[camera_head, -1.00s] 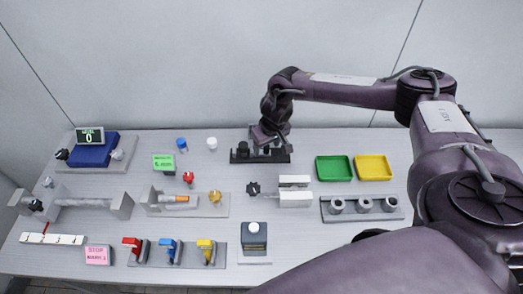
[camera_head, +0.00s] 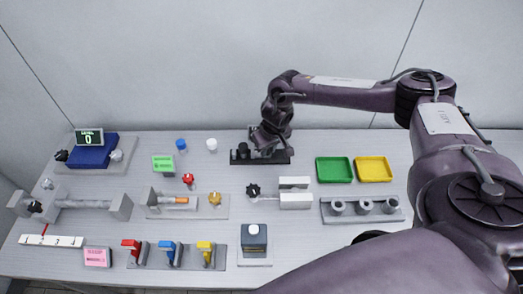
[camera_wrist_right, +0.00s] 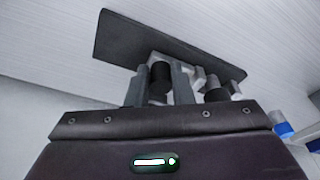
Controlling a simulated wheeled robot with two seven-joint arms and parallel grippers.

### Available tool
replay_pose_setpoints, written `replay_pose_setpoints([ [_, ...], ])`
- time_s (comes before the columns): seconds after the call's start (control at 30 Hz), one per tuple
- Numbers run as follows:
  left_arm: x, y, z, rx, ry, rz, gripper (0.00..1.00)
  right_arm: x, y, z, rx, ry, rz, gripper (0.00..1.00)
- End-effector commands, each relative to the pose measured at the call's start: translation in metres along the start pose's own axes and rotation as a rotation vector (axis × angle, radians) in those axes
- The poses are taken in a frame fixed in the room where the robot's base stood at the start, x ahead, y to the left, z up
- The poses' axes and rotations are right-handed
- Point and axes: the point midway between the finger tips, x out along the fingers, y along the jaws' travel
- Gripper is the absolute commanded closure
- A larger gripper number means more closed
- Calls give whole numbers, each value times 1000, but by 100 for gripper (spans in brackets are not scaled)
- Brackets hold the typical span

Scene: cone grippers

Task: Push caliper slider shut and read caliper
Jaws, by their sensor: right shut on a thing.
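My right gripper (camera_head: 267,148) is at the back of the table, over a low black base (camera_head: 282,158) with dark round pegs. In the right wrist view, its two fingers (camera_wrist_right: 160,86) stand either side of a black peg (camera_wrist_right: 160,76) and are shut on it. Another dark peg and pale grey parts show beside it. My left gripper is not in view. A grey fixture with an orange rod (camera_head: 178,200) and a gold knob (camera_head: 214,198) lies at the centre left; it may be the caliper, but I cannot tell for sure. No reading is legible there.
A green tray (camera_head: 334,181) and a yellow tray (camera_head: 390,180) lie to the right. A blue cap (camera_head: 181,144) and a white cap (camera_head: 211,144) stand left of the base. Several coloured levers (camera_head: 169,250) line the front. Bare table separates the fixtures.

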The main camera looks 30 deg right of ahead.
Motion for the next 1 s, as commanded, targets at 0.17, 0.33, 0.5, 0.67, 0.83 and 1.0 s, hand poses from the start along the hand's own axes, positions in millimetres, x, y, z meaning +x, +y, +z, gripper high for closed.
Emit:
replay_pose_setpoints([
  [0.17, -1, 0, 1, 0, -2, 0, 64, 0, 2, -2, 5, 4, 4, 90],
  [0.33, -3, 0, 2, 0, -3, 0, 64, 0, 0, -3, 5, 6, 4, 90],
  [0.5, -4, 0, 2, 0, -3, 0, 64, 0, -1, -4, 5, 7, 4, 91],
  [0.67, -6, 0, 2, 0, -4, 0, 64, 0, -2, -5, 6, 7, 3, 91],
  [0.83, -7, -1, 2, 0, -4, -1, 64, 0, -3, -6, 6, 7, 3, 91],
  [1.0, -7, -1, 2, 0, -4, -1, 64, 0, -4, -6, 6, 7, 3, 91],
])
